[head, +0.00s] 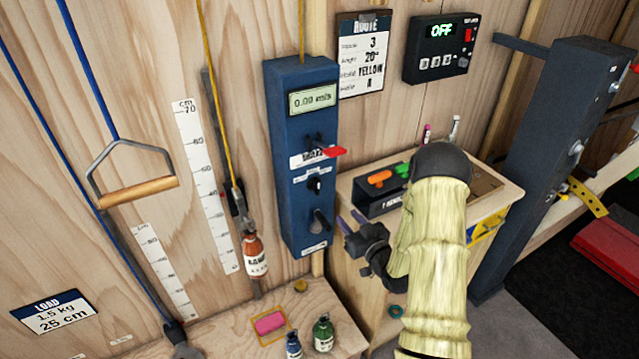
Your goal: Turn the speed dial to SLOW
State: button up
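A tall blue control box (284,110) is mounted on the wooden wall, with a display reading 0.00 m/s (313,99). Below it are a lever with a red tip (334,152), a small black dial (315,185) and a dark lower handle (320,221). The small black dial looks like the speed dial; its label and pointer setting are too small to read. My gripper (348,219) is right of the box's lower part, apart from it in the picture. Its two fingers are spread, with nothing between them.
A yellow cord and a red-brown bottle (255,256) hang left of the box. A wooden bench (215,335) below holds a pink block (269,323) and small bottles. A cabinet (350,190) with a dark tray (378,196) stands right, partly behind my arm. A timer (441,48) reads OFF.

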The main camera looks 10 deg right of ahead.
aim_at(318, 184)
jog(key=shift+w, duration=0.15)
jog(key=p+x, duration=0.5)
jog(key=x, duration=1.2)
jog(key=shift+p, duration=0.3)
grip_shut()
